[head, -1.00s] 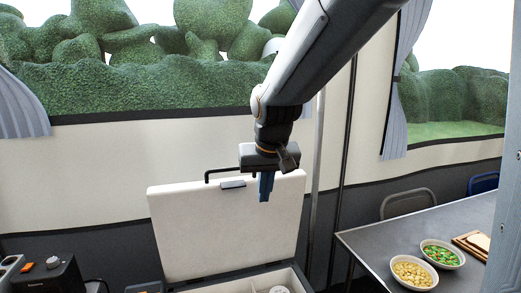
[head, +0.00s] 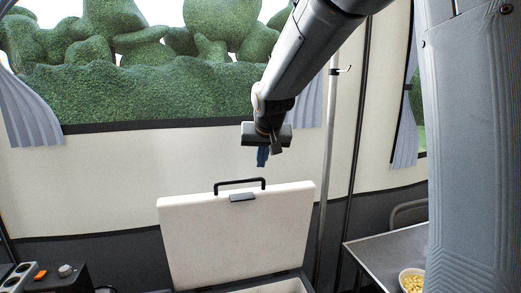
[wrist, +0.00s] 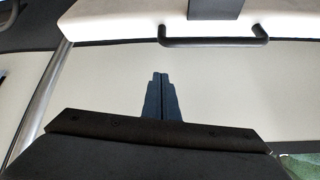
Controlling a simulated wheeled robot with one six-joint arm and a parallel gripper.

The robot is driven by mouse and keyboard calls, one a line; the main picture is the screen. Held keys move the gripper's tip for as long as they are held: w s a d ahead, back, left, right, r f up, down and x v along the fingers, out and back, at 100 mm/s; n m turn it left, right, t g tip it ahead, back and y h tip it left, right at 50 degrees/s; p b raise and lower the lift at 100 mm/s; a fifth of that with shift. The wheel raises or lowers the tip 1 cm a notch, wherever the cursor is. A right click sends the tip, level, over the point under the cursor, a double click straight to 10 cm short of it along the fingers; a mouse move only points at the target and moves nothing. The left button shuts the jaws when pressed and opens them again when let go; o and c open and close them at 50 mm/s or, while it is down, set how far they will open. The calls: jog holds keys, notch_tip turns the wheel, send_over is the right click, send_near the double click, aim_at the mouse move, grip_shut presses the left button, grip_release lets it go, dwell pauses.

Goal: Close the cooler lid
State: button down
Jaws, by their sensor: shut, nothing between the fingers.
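The cooler's white lid (head: 235,238) stands open and upright at the lower middle of the head view, with a black handle (head: 240,182) on its top edge and a grey latch (head: 242,198) below it. Only a strip of the cooler body (head: 280,287) shows at the bottom edge. My gripper (head: 262,158) points down above the lid's top edge, apart from it, with empty, shut fingers. In the wrist view the shut fingers (wrist: 161,97) are in the middle, and the lid (wrist: 120,12) with its handle (wrist: 212,41) lies at the top.
A metal table (head: 385,255) with a bowl of yellow food (head: 412,280) stands at the right. A vertical pole (head: 328,170) rises right of the lid. A dark device (head: 50,278) sits at the lower left. The wall is behind the lid.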

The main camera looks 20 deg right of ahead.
jog(key=shift+s+a+f+p, duration=0.2)
jog(key=shift+s+f, duration=0.1)
jog(key=shift+s, duration=0.35)
jog(key=shift+s+a+f+p, duration=0.1)
jog(key=shift+s+f+p, duration=0.15)
jog(key=shift+s, duration=0.35)
jog(key=shift+s+a+f, duration=0.15)
jog(key=shift+s+f, duration=0.1)
jog(key=shift+s, duration=0.2)
